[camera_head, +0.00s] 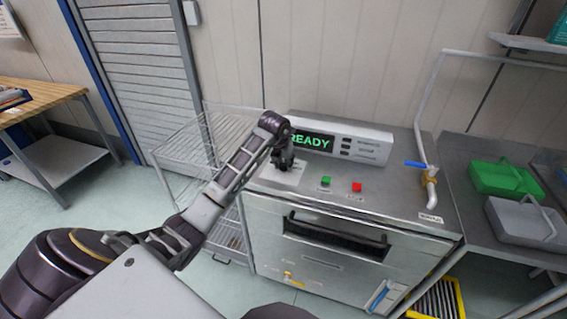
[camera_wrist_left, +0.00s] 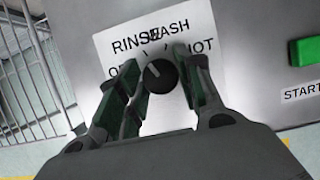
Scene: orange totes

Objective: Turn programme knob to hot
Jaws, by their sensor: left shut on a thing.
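The programme knob (camera_wrist_left: 160,76) is a small black round knob on a white label plate (camera_wrist_left: 112,48) in the left wrist view. The plate reads RINSE, WASH and HOT, with HOT to the right; a word at the left is partly hidden by a finger. A small pale mark on the knob seems to face up and left, but it is too small to be sure. My left gripper (camera_head: 283,162) is over the plate at the left of the machine top, its fingers on both sides of the knob and shut on it. My right gripper is out of view.
The display (camera_head: 312,141) reads READY. A green START button (camera_head: 326,181) and a red button (camera_head: 357,187) sit right of the plate. A blue-handled tap (camera_head: 429,178) stands at the machine's right edge, a wire rack (camera_head: 188,140) to its left.

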